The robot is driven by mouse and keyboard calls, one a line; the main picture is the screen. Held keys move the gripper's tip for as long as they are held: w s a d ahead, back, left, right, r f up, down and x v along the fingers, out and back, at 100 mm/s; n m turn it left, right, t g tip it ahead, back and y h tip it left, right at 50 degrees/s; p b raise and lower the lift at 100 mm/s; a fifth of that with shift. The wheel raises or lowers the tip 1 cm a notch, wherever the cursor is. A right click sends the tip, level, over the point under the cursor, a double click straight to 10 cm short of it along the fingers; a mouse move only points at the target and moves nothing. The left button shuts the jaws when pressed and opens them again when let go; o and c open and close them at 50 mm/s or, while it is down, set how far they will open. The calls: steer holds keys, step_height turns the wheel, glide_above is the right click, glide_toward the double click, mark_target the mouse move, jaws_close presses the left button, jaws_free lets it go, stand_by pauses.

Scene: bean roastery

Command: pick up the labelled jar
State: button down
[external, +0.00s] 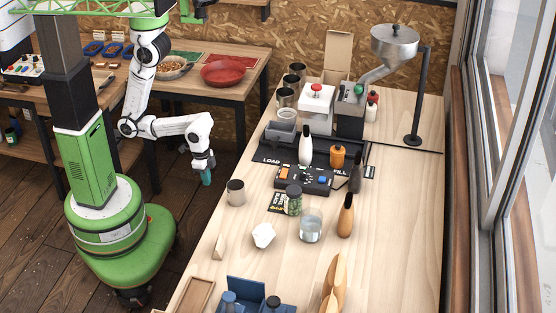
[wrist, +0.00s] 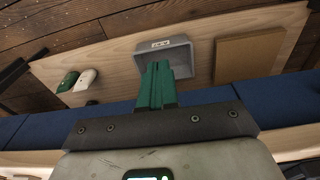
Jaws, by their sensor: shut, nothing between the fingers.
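A small jar (external: 293,202) with a dark lid and a greenish body stands upright on the long wooden table, beside a dark printed card (external: 277,203). Any label on the jar is too small to make out. My gripper (external: 206,178) hangs pointing down, left of the table's edge and well apart from the jar. In the wrist view its green fingers (wrist: 157,85) are pressed together with nothing between them. The jar does not show in the wrist view.
A metal cup (external: 235,192), a glass of water (external: 311,226) and a brown bottle (external: 346,216) stand around the jar. A black control box (external: 304,180) is behind it. The wrist view shows a grey labelled bin (wrist: 185,52) on a wooden surface.

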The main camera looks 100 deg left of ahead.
steer(key=shift+c, duration=0.5)
jaws_free()
stand_by(0.3)
